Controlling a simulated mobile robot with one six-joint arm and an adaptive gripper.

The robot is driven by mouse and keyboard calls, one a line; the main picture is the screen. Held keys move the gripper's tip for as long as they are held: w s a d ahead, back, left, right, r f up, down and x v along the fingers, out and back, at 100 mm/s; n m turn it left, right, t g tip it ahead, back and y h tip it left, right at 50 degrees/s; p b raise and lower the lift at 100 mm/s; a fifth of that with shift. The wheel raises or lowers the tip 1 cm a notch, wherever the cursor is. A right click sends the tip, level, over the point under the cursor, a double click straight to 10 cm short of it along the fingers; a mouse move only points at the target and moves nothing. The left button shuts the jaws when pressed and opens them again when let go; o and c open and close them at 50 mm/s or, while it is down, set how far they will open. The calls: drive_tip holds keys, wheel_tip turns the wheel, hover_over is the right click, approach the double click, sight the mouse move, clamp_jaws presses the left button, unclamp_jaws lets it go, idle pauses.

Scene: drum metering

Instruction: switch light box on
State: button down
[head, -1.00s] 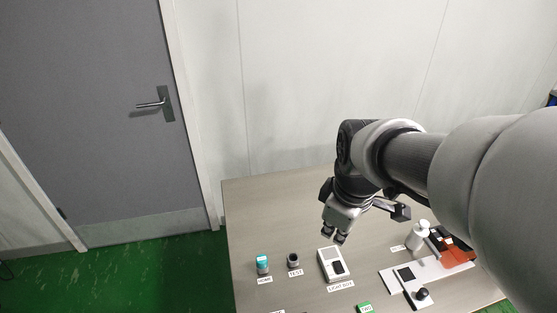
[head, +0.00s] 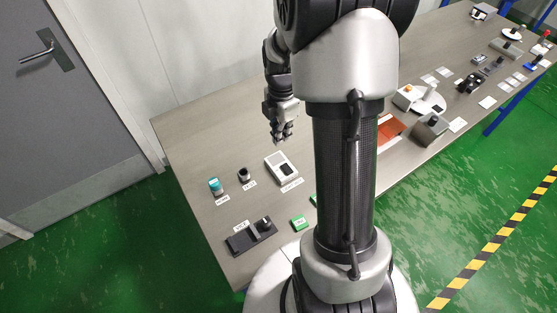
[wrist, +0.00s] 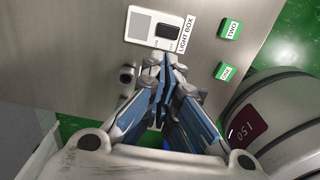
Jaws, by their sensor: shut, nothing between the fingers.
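The light box (head: 281,168) is a pale flat unit with a black rocker switch, lying on the table behind its label. In the wrist view the light box (wrist: 150,27) is at the top, with its black switch (wrist: 162,31) and the LIGHT BOX label beside it. My gripper (head: 281,138) is shut and empty, above the table near the light box in the head view. In the wrist view my gripper (wrist: 166,62) has its fingertips together, appearing just below the switch. Whether the tips touch anything is not clear; a gap seems to show.
A teal-topped item (head: 215,186) and a small dark item (head: 244,174) stand left of the light box. A dark block with a knob (head: 252,236) and green blocks (head: 299,222) lie nearer. More devices line the table (head: 180,140) to the right.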

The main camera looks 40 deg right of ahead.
sight(281, 171)
drive_tip(key=shift+f, duration=0.1)
wheel_tip(281, 171, down, 14)
drive_tip(key=b, duration=0.4)
drive_tip(key=shift+b, duration=0.4)
drive_tip(key=shift+p, duration=0.45)
drive_tip(key=shift+w+f+g, duration=0.2)
drive_tip(key=shift+f+g, duration=0.05)
drive_tip(key=shift+g, duration=0.15)
drive_tip(key=shift+s+r, duration=0.1)
drive_tip(key=shift+s, duration=0.1)
drive_tip(key=shift+s+a+r, duration=0.1)
drive_tip(key=shift+s+r, duration=0.05)
drive_tip(key=shift+s, duration=0.5)
